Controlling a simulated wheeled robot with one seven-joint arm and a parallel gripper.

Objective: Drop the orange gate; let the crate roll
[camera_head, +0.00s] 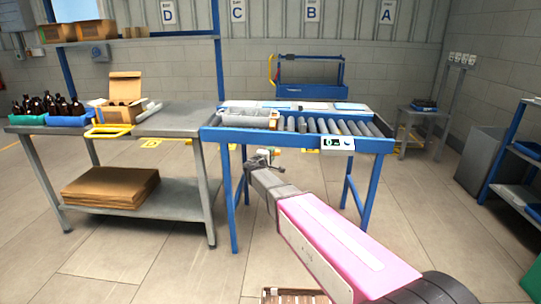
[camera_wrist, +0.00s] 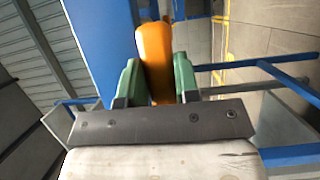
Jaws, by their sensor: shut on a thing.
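My gripper (camera_head: 263,160) is just under the front edge of the blue roller conveyor (camera_head: 215,134). In the wrist view, its green fingers (camera_wrist: 156,82) are shut on an upright orange piece, the gate (camera_wrist: 153,42). The gate stands close to a blue conveyor surface, and its lower end is hidden between the fingers. In the head view the gate cannot be made out. A grey-topped load with a brown end (camera_head: 274,121) sits on the left part of the conveyor; I cannot tell if it is the crate.
A steel table (camera_head: 175,122) at left holds amber bottles (camera_head: 50,104) in trays and an open carton (camera_head: 124,88). A small display (camera_head: 337,143) is on the conveyor front. Bare rollers (camera_head: 330,126) lie right of the load. A brown slatted box (camera_head: 295,296) shows at the bottom edge.

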